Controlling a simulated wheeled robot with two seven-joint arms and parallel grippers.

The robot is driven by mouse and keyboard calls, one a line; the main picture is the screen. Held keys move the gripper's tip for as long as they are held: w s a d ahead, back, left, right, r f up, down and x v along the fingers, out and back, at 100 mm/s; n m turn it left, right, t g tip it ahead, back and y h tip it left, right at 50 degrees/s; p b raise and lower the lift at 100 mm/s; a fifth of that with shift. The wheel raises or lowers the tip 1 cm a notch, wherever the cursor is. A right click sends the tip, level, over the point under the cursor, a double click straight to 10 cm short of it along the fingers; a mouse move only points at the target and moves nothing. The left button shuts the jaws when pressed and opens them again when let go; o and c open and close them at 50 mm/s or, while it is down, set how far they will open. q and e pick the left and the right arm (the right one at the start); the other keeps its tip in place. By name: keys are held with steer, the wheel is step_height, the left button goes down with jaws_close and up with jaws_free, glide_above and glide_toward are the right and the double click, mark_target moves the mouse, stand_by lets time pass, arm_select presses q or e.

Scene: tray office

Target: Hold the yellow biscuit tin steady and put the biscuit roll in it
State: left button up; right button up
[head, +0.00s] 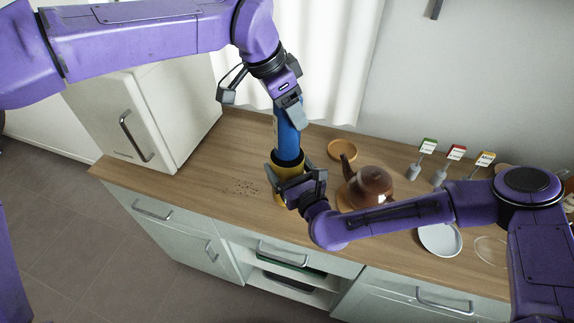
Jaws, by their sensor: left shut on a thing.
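The biscuit roll, a blue cylinder (289,138), stands nearly upright, its lower end at the mouth of the yellow biscuit tin (280,159). How deep it sits inside cannot be seen. My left gripper (290,110) is shut on the upper part of the roll, coming down from above. My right gripper (293,186) is at the tin's right front side and hides much of its body. Whether its fingers press on the tin cannot be told.
A brown teapot (370,186) stands just right of the tin. An orange-brown round lid or dish (342,150) lies behind. A white plate (440,239) and several small label holders (440,172) are farther right.

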arm_select(q)
steer(key=shift+f, duration=1.7)
steer(key=o, duration=1.3)
steer(key=v, duration=1.2)
steer(key=shift+a, duration=0.1)
